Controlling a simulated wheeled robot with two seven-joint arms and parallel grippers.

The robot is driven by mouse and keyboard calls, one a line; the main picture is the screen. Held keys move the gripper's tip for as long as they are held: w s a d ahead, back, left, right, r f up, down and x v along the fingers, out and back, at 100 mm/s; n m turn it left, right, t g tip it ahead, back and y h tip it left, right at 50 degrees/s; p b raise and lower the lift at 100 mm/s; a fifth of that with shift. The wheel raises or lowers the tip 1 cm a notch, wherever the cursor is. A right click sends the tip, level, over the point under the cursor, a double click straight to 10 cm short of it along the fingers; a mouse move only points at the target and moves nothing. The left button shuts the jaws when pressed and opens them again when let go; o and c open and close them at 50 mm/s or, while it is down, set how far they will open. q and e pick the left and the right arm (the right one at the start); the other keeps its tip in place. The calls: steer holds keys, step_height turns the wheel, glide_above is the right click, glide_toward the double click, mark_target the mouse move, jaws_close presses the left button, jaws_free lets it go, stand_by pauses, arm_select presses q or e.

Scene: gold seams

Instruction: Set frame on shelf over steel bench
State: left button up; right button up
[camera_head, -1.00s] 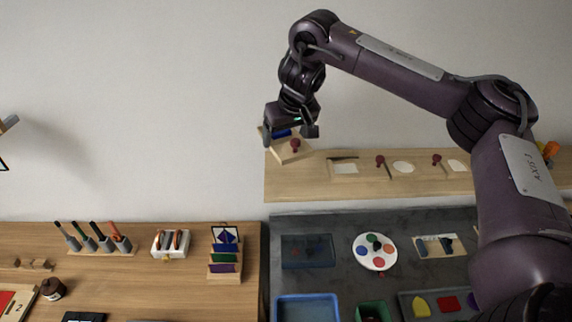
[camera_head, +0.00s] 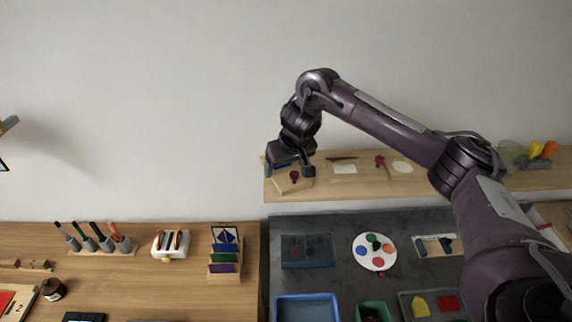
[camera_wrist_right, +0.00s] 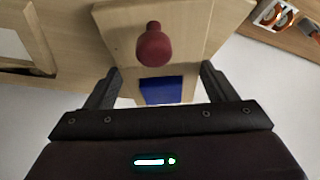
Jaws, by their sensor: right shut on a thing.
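The frame is a light wooden piece (camera_head: 291,187) with a dark red knob and a blue patch. It is at the left end of the wooden shelf (camera_head: 440,187) above the dark steel bench (camera_head: 345,228). My right gripper (camera_head: 291,170) is over its back part, shut on it. In the right wrist view, the frame (camera_wrist_right: 205,35) lies between the two fingers of the gripper (camera_wrist_right: 158,88), knob facing the camera. I cannot tell whether its underside fully touches the shelf. My left gripper is not in view.
Similar wooden pieces with knobs and white shapes (camera_head: 345,169) stand to the right on the shelf. Yellow and orange items (camera_head: 543,151) are at its right end. The bench below holds a paint palette (camera_head: 375,252) and a blue tray (camera_head: 307,298). A wooden table (camera_head: 150,285) is at left.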

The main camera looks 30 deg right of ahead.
steer(key=o, duration=1)
steer(key=shift+o, duration=0.2)
steer(key=shift+s+r, duration=0.15)
steer(key=shift+r, duration=0.4)
steer(key=v, duration=1)
steer(key=shift+f, duration=0.1)
steer(key=shift+s+r, duration=0.35)
steer(key=shift+r, duration=0.2)
